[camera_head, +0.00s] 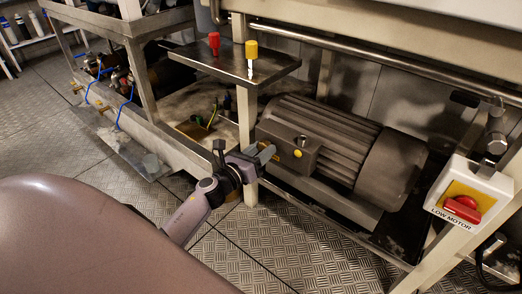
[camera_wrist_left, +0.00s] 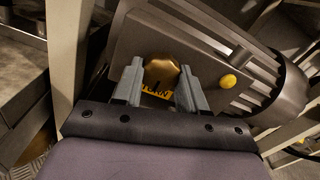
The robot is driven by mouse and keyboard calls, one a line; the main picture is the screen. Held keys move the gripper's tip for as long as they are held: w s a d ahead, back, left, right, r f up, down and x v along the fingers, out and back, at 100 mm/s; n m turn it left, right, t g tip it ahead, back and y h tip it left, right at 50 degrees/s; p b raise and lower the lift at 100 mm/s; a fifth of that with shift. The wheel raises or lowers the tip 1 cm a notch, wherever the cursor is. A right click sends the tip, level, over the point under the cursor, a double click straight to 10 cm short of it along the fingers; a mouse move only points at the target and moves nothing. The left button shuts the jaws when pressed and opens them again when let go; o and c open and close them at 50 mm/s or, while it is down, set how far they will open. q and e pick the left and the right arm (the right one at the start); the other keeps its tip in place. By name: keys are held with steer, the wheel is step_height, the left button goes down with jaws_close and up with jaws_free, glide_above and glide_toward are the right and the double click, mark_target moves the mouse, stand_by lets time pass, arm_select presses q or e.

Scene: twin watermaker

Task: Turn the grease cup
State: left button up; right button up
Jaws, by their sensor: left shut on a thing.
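The grease cup (camera_wrist_left: 160,70) is a brass-coloured round cap on the side of the grey motor (camera_head: 325,140). In the left wrist view it sits between the two grey fingers of my left gripper (camera_wrist_left: 160,88), which are shut on it. A yellow label with dark letters (camera_wrist_left: 157,94) shows just below the cup, partly covered by the fingers. In the head view my left gripper (camera_head: 268,152) reaches the motor's near left end, and the cup is hidden there behind the fingers. My right gripper is in neither view.
A yellow round knob (camera_wrist_left: 228,81) sits on the motor right of the cup. A cream frame post (camera_head: 247,125) stands close beside my gripper. A shelf (camera_head: 220,62) with a red and a yellow handle is above.

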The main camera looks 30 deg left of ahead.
arm_select(q)
steer(key=shift+w+d, duration=0.1)
steer(key=shift+d, duration=0.15)
steer(key=o, duration=1.1)
steer(key=shift+w, duration=0.1)
steer(key=shift+c, duration=0.2)
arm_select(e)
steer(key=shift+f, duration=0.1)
arm_select(q)
steer(key=shift+a, duration=0.15)
steer(key=s+p, duration=0.1)
steer(key=s, duration=0.6)
steer(key=shift+a, duration=0.2)
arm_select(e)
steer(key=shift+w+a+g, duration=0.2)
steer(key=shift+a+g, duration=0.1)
arm_select(q)
steer(key=shift+s, duration=0.1)
steer(key=shift+s, duration=0.1)
